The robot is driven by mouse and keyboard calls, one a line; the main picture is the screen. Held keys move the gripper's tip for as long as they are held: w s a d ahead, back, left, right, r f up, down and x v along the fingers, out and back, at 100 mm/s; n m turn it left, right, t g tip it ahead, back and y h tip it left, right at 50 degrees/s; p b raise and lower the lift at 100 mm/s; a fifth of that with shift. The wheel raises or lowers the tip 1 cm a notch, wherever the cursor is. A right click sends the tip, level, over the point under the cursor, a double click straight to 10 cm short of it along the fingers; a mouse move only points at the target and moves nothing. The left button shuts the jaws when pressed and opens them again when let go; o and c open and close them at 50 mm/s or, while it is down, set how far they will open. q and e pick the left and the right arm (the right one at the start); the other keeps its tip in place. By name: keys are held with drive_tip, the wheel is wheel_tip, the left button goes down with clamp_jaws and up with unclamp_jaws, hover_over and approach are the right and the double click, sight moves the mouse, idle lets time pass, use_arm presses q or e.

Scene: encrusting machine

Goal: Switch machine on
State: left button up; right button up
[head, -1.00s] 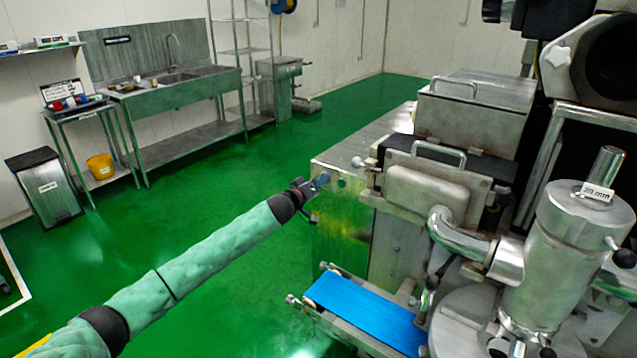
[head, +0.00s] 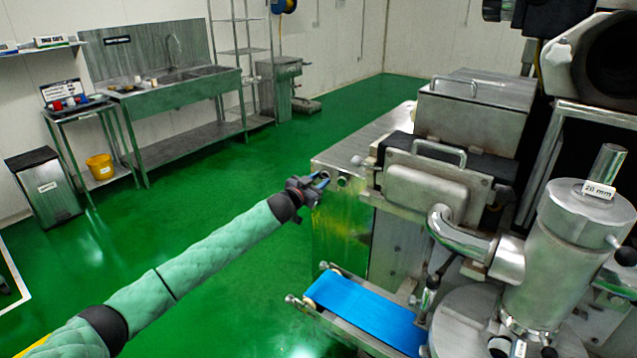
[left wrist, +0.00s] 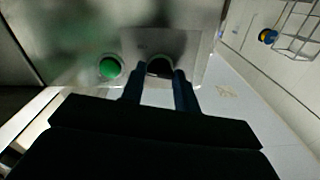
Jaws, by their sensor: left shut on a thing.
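The encrusting machine (head: 345,150) stands at the right in the head view, with a metal control panel on its near left end. In the left wrist view, a green round button (left wrist: 110,67) and a dark round knob (left wrist: 160,66) sit side by side on the panel. My left gripper (head: 320,184) is at the panel in the head view. In the left wrist view its two fingers (left wrist: 159,88) are on either side of the knob, shut on it, with the green button just left of them. The fingers partly hide the knob. My right gripper is not in view.
A blue conveyor belt (head: 368,312) juts out below the panel. A steel hopper cylinder (head: 570,240) stands at the front right. A sink bench (head: 180,95), a bin (head: 45,188) and a yellow bucket (head: 100,166) stand at the back left. The green floor between is clear.

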use_arm(q)
drive_tip(key=m, duration=0.3)
drive_tip(key=shift+f+m, duration=0.1)
drive_tip(key=shift+m, duration=0.2)
drive_tip(key=m, duration=0.3)
drive_tip(key=shift+m, duration=0.5)
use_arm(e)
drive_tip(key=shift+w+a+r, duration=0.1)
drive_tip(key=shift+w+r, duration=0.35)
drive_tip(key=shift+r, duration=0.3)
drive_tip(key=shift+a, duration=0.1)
